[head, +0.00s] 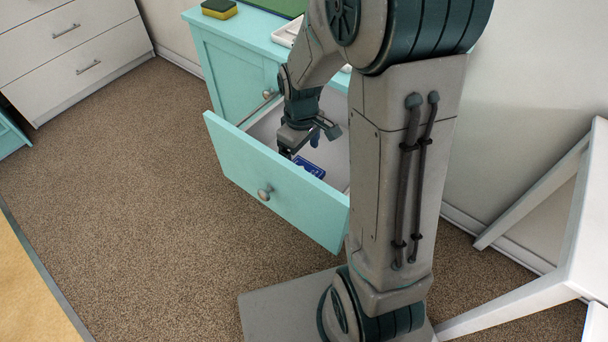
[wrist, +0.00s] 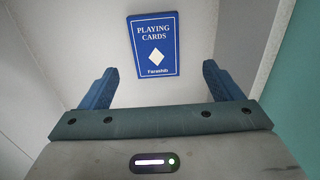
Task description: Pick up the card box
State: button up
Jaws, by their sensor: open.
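The card box (wrist: 153,46) is blue with a white diamond and the words "PLAYING CARDS". It lies flat on the white floor of an open drawer. In the head view the card box (head: 309,167) shows as a small blue patch just below my gripper (head: 300,152). In the wrist view my gripper (wrist: 161,88) has its two blue fingers wide apart and empty. The card box is beyond the fingertips, roughly centred between them. My gripper is inside the drawer's opening, above the card box; the exact height is hard to tell.
The turquoise drawer front (head: 270,190) and the drawer's side walls surround my gripper. The cabinet (head: 235,70) stands behind, with a yellow and green sponge (head: 219,9) on top. A white table (head: 560,250) stands at the right. The carpet (head: 130,190) at left is clear.

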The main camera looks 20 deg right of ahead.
aim_at(304, 167)
jog(key=f, duration=0.2)
jog(key=f+b, duration=0.1)
jog(key=f, duration=0.1)
jog(key=f+b, duration=0.1)
jog(key=f, duration=0.1)
jog(key=shift+d+f, duration=0.35)
jog(key=shift+r, duration=0.1)
jog(key=c, duration=1.1)
